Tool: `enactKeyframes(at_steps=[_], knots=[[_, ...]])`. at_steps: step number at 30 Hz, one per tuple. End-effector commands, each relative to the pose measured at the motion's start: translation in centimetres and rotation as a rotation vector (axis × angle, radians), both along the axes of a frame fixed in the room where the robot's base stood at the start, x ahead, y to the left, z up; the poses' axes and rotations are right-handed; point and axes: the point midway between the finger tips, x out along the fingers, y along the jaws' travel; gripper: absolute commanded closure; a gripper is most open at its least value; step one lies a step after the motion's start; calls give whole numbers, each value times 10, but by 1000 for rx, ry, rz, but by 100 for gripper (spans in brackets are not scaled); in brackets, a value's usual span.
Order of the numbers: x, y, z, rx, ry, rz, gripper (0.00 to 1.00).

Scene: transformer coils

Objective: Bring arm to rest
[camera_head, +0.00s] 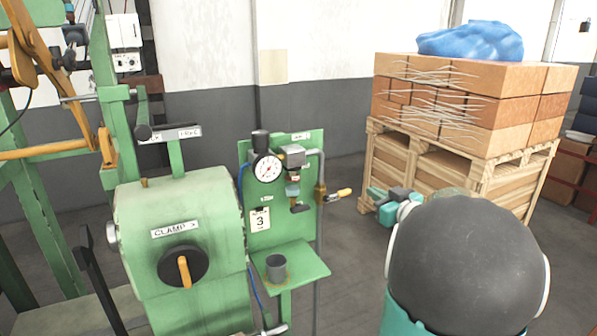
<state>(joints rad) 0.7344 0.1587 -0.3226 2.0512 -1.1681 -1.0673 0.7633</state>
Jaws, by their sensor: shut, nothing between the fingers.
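My gripper (377,192) shows small at the far end of my teal and grey arm, right of the middle, in front of the wooden crate. It looks shut and empty, but its fingertips are too small to make out clearly. The large dark dome in the right foreground is part of my own arm and hides what lies behind it. My gripper appears apart from the green machine and from the valve panel.
A green machine (185,240) with a clamp knob (183,266) stands left of centre. Beside it is a green panel (285,150) with a gauge (267,168) and a grey cup (276,267). Grey floor is clear between panel and crate.

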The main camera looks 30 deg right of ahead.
Motion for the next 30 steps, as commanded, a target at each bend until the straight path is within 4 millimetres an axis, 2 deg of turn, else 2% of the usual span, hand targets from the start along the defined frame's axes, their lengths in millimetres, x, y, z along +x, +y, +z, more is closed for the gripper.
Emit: enactKeyframes(at_steps=[8,11,14,18,23,26,30], knots=[[3,4,5,-8,-1,-18,100],[13,17,18,-25,2,-71,100],[23,40,33,-36,24,-154,100],[26,85,43,-14,100,-261,100],[12,149,34,42,250,-318,100],[-6,195,20,81,372,-311,100],[-44,267,-7,127,573,-245,100]])
